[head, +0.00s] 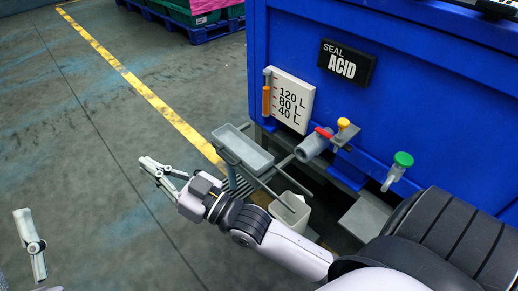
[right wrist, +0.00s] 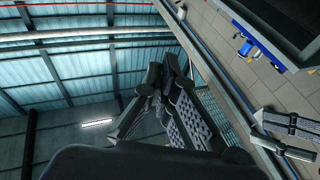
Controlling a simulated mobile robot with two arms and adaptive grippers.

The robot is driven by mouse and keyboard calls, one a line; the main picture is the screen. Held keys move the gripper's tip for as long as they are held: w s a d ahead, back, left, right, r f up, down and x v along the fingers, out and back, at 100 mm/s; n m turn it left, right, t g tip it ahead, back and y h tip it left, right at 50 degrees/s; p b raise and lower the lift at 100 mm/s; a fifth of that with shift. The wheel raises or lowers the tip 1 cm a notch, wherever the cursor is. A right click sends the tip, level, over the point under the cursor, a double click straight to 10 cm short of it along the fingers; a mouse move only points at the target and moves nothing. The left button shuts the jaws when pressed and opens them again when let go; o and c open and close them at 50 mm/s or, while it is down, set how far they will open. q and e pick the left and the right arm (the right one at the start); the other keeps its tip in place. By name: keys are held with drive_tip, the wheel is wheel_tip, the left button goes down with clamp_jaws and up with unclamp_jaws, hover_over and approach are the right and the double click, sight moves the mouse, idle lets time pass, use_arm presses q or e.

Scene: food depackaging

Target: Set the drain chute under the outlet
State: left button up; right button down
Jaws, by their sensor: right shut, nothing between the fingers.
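The drain chute (head: 243,150) is a grey, shallow, open trough on a grey frame beside the blue tank. It stands left of the outlet (head: 312,146), a grey pipe stub with a red lever and a yellow knob (head: 344,124). The chute and outlet look apart. My right gripper (head: 150,170) is shut and empty, over bare floor left of the chute. Its closed fingers also show in the right wrist view (right wrist: 165,100). Part of my left gripper (head: 30,243) shows at the left edge; its jaw state is unclear.
The blue tank (head: 425,75) carries an acid seal sign (head: 347,64), a level gauge (head: 289,101) and a green-capped tap (head: 402,160). A pale container (head: 291,214) stands below the outlet, partly behind my right arm.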

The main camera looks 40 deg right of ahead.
drive_tip(key=w+d+f+g+h, duration=0.25)
drive_tip(key=w+f+g, duration=0.2)
drive_tip(key=f, duration=0.35)
drive_tip(key=w+d+f+g+h, duration=0.1)
drive_tip(key=w+d+f+g, duration=0.4)
drive_tip(key=f, duration=0.4)
use_arm(q)
drive_tip(key=shift+s+a+r, duration=0.1)
drive_tip(key=shift+s+r, duration=0.35)
drive_tip(key=shift+r, duration=0.1)
use_arm(e)
drive_tip(key=d+f+m+g+h, duration=0.1)
drive_tip(key=d+m+g+h, duration=0.3)
drive_tip(key=d, duration=2.2)
drive_tip(key=shift+d+f+g+h, duration=0.3)
drive_tip(key=shift+g+h, duration=0.55)
drive_tip(key=shift+h, duration=0.2)
drive_tip(key=shift+w, duration=0.15)
